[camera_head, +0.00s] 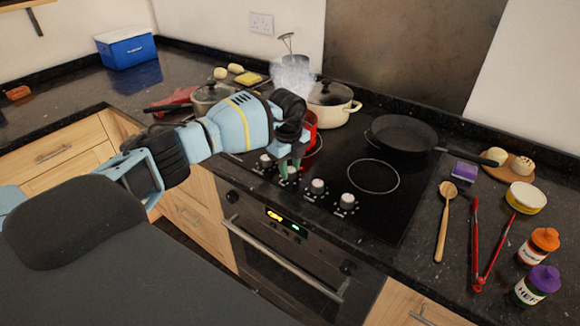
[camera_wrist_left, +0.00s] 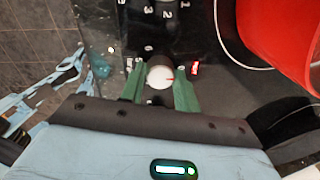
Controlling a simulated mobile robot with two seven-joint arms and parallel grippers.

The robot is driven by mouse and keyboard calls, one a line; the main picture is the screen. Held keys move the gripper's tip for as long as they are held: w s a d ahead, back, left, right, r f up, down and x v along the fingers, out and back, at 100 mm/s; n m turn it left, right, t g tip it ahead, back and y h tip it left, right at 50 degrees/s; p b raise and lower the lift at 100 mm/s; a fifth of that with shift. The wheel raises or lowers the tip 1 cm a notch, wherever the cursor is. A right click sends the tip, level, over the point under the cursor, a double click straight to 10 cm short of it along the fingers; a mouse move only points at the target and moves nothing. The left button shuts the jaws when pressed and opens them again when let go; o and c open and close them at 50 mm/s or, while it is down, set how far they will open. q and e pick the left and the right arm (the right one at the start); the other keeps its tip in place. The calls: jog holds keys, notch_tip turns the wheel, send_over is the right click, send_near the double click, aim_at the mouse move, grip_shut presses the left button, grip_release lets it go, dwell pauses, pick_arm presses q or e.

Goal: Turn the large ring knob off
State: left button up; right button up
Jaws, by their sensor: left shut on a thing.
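My left gripper (camera_head: 289,172) reaches over the front strip of the black hob. Its green fingers are shut on a silver control knob (camera_wrist_left: 159,77), one on each side, in the left wrist view. A small red mark shows on that knob, and a red lit sign is beside it. In the head view the fingers mostly hide the held knob. Other knobs stand in the same row: one to its left (camera_head: 265,161) and two to its right (camera_head: 318,186). I cannot read which one is labelled for the large ring. My right gripper is not in view.
A red pot (camera_wrist_left: 290,38) stands close behind the gripper. A steaming pot, a cream pot (camera_head: 333,108) and a black frying pan (camera_head: 404,135) are farther back. A wooden spoon (camera_head: 445,215), red tongs (camera_head: 483,245) and jars lie or stand at right. The oven handle (camera_head: 280,262) is below.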

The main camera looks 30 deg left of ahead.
aim_at(289, 170)
pick_arm(q)
jog(key=o, duration=1)
jog(key=shift+c, duration=0.2)
jog(key=shift+r, duration=0.1)
jog(key=r, duration=0.7)
jog(key=shift+s+r, duration=0.2)
jog(key=shift+r, duration=0.05)
